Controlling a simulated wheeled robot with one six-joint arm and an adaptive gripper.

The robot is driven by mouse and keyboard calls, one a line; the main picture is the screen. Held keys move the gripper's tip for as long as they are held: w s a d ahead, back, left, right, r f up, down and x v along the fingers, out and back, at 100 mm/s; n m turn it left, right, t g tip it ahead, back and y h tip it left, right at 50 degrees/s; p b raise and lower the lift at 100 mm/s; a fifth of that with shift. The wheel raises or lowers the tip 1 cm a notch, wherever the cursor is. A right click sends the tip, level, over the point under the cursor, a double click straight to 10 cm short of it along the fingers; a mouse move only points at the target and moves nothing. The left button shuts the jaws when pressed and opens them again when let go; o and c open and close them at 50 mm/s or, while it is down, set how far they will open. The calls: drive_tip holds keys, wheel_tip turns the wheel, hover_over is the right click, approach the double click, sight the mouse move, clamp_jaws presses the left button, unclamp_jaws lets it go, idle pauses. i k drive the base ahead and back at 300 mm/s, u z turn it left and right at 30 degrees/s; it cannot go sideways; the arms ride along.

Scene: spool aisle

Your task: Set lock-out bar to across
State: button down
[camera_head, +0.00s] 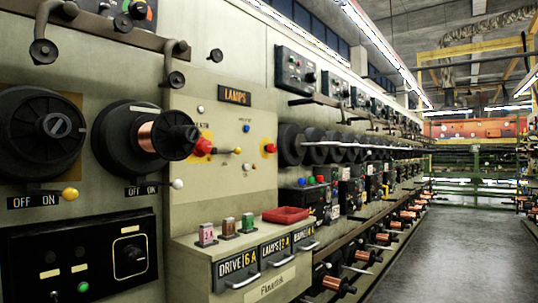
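A cream panel (215,181) labelled LAMPS stands at centre left. On it a red knob (203,147) sits on a yellow plate, and a short bar with a yellow tip (237,151) reaches right from it, roughly level. A second red knob (270,148) on a yellow patch is at the panel's right edge. This may be the lock-out bar, but no readable label confirms it. Lettering above the left knob is partly hidden. My gripper is not in view.
Below is a ledge with coloured fuse-like blocks (228,228), a red tray (285,215) and handled drawers (237,268). Black spools (158,138) and ON/OFF levers (70,194) jut out at left. The aisle floor (450,250) at right is clear.

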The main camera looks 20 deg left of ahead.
sight(237, 150)
drive_tip(key=u, duration=0.75)
drive_tip(key=i, duration=0.95)
drive_tip(key=u, duration=0.35)
